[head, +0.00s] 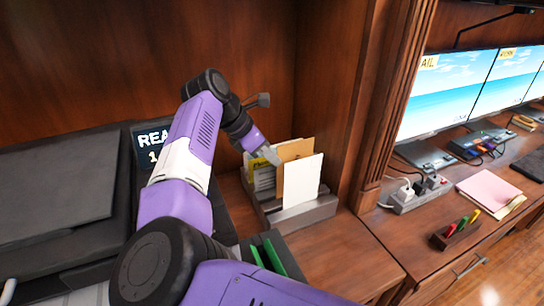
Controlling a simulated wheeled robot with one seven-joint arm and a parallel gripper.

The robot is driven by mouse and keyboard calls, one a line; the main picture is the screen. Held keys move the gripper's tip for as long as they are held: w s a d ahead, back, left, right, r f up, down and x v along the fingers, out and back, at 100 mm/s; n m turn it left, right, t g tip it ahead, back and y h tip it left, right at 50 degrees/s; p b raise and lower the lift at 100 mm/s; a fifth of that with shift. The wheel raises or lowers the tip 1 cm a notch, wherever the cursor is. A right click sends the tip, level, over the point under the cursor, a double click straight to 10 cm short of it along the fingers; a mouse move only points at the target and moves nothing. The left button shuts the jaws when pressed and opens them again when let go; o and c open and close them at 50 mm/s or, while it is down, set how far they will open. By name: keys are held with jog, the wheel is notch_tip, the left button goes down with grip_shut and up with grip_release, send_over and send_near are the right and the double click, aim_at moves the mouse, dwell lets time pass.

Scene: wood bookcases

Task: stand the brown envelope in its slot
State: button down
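The brown envelope (296,148) stands in the grey slotted holder (312,212), partly behind a white envelope (304,180). Its upper part shows above the white one, and its lower part is mostly hidden. A yellow printed item (263,179) stands at the left of the holder. My gripper (272,155) is at the upper left edge of the brown envelope, in front of the yellow item's top. I cannot tell whether its fingers are closed on the envelope or just beside it, nor whether the envelope's bottom sits fully in a slot.
Wood panels rise behind and to the right of the holder. A dark machine with a display (153,145) fills the left. Green items (268,256) lie in front of the holder. A power strip (414,193), pink papers (490,188) and a pen tray (455,234) are on the right desk.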

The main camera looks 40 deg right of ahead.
jog(key=shift+s+f+b, duration=0.1)
jog(key=shift+f+b, duration=0.35)
jog(key=shift+f, duration=0.35)
